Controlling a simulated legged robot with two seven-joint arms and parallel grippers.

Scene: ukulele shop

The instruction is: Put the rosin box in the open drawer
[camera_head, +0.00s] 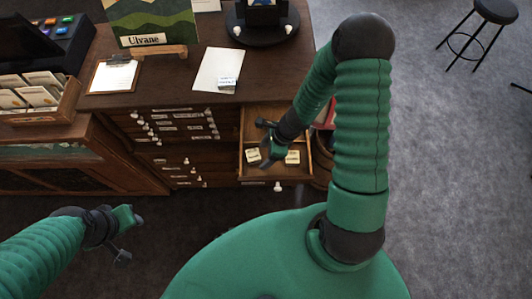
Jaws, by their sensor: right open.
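The open drawer (244,176) is pulled out of the dark wooden counter, with a lighter interior and a divider. Two small cream labelled boxes lie in it: a left box (252,155) and a right box (292,157). A small labelled packet (227,83) lies on a white sheet on the counter top. I cannot read which of these is the rosin box. My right gripper (266,144) is open over the drawer, close beside the left box; I cannot tell whether they touch. My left gripper (130,238) is open and empty, low at the left, away from the counter.
The counter top holds a clipboard (114,75), a white sheet (211,66), an "Ulvane" sign (145,40) and a round black stand (262,28). A card rack (40,100) stands at the left. A black stool (496,10) is far right. The grey carpet at right is mostly clear.

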